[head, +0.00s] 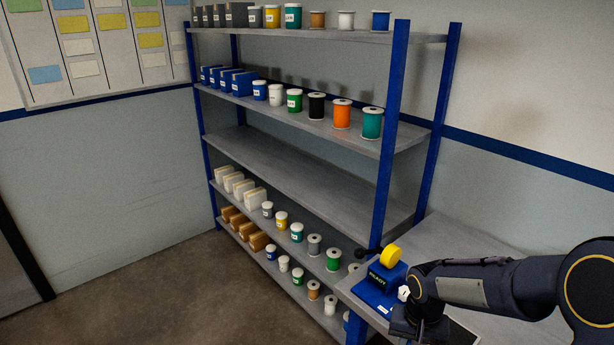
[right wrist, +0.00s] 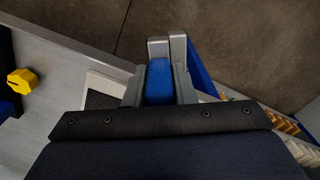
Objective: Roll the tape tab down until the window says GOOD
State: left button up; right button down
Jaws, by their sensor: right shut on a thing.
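A blue device (head: 379,284) stands on the bench at the lower right of the head view. Its dark window reads READY. A yellow round part (head: 390,256) sits at its top back; a yellow part (right wrist: 21,81) also shows at the left edge of the right wrist view. A small white piece (head: 404,293) is at the device's right side, close to my arm. My right gripper (right wrist: 167,48) is shut on a blue piece (right wrist: 159,82), beside the device; its fingers are largely hidden in the head view. I cannot make out the tape tab. My left gripper is out of view.
A blue-post shelf rack (head: 397,110) with spools, jars and boxes stands left of the bench (head: 455,245). A dark panel with a pale border (right wrist: 100,99) lies on the bench near my right gripper. The bench behind my arm is clear.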

jog(key=f+n, duration=0.1)
jog(key=w+a+f+n, duration=0.1)
jog(key=f, duration=0.1)
jog(key=a+f+n, duration=0.1)
jog(key=shift+w+f+n, duration=0.35)
jog(key=shift+f+n, duration=0.05)
jog(key=shift+a, duration=0.1)
dwell(1.2)
